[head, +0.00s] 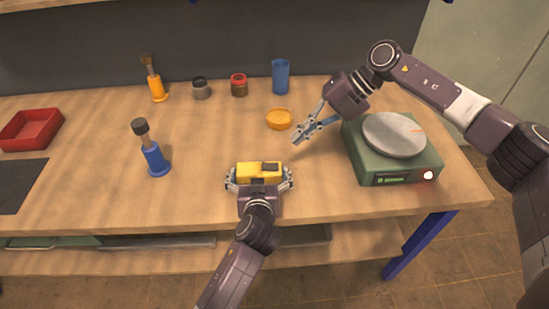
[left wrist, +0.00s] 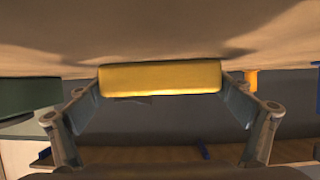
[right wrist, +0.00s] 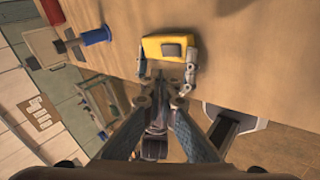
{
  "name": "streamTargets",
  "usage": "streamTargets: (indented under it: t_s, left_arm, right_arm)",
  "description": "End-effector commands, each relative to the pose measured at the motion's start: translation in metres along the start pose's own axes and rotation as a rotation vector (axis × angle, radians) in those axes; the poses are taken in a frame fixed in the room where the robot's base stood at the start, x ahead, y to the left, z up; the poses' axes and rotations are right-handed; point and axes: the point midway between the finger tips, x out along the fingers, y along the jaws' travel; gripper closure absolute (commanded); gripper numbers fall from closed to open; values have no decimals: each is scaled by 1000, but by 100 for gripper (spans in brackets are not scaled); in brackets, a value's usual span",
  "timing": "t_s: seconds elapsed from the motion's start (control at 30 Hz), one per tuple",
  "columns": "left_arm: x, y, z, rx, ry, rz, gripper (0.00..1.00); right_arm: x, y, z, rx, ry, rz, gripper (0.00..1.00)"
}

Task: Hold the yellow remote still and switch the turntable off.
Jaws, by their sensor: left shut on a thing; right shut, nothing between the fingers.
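The yellow remote (head: 245,174) with dark buttons is at the front middle of the table. My left gripper (head: 259,181) is shut on its two ends. The remote shows as a yellow bar between the fingers in the left wrist view (left wrist: 160,79), and also in the right wrist view (right wrist: 153,48). My right gripper (head: 297,139) is shut and empty, above the table behind and to the right of the remote, apart from it. The turntable (head: 362,163), a green box with a round grey plate (head: 393,136), stands at the right.
An orange round dish (head: 279,119) lies near my right gripper. A blue cup (head: 280,77), two small jars (head: 239,85) and an orange-handled brush (head: 156,88) stand at the back. Table between brush and remote is clear.

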Motion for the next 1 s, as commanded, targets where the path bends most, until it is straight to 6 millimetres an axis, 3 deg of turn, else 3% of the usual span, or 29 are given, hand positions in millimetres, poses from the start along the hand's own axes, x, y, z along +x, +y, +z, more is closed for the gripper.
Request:
streamTargets:
  t_s: [0.4,0.6,0.8,1.0]
  left_arm:
    - [0,0,0,0,-1,0,36]
    - [0,0,0,0,-1,0,36]
    - [0,0,1,0,-1,1,36]
    - [0,0,1,0,-1,1,36]
  right_arm:
    - [-15,-3,0,870,46,113,100]
    - [-21,-4,0,1184,83,146,100]
    - [-24,-5,0,1330,105,157,100]
    - [-24,-4,0,1349,108,159,100]
